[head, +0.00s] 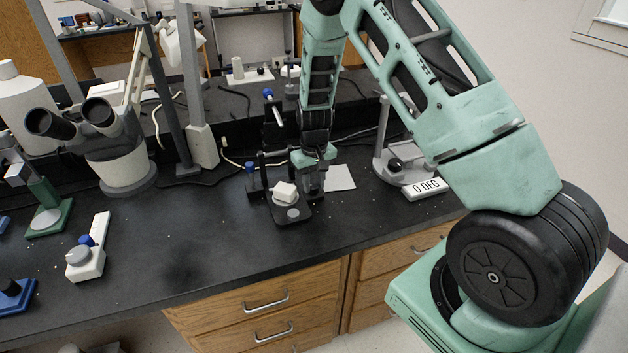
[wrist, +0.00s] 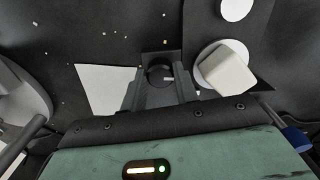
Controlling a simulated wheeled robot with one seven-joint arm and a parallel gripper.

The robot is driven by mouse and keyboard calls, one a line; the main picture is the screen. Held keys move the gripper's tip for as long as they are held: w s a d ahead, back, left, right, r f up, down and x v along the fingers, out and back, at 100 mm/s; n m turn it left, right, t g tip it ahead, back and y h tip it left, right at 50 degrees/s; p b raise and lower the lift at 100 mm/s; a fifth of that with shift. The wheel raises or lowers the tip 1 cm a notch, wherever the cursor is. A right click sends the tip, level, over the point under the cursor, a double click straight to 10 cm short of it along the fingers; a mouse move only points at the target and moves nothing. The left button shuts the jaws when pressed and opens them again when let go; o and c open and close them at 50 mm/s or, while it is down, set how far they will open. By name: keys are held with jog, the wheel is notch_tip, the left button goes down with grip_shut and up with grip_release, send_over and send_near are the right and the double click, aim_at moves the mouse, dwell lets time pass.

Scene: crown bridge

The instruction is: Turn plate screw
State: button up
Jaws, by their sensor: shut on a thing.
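My gripper (head: 312,190) points down at the right side of a small black stand (head: 290,214) on the dark bench. In the wrist view the fingers (wrist: 160,74) are closed around a small dark round knob (wrist: 158,78), which appears to be the plate screw. The fingers hide most of it, and its turn angle cannot be read. A white block (head: 284,193) sits on the stand just left of my gripper; it shows in the wrist view (wrist: 228,70) right of the fingers, apart from them. A pale disc (head: 293,213) lies on the stand's front part.
A white card (head: 340,177) lies right of my gripper. A blue-topped post (head: 252,180) is close on the left. A microscope (head: 120,150) stands further left. The front bench is mostly clear.

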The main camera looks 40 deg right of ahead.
aim_at(313, 185)
jog(key=m+p, duration=0.1)
jog(key=m, duration=0.4)
jog(key=shift+r+m, duration=0.15)
jog(key=shift+m, duration=0.15)
jog(key=m+p, duration=0.1)
jog(key=m, duration=0.4)
jog(key=shift+w, duration=0.1)
jog(key=shift+a+m, duration=0.1)
jog(key=shift+m, duration=0.3)
jog(key=o, duration=1)
notch_tip(313, 185, up, 17)
jog(key=shift+r+b, duration=0.1)
jog(key=shift+b, duration=0.3)
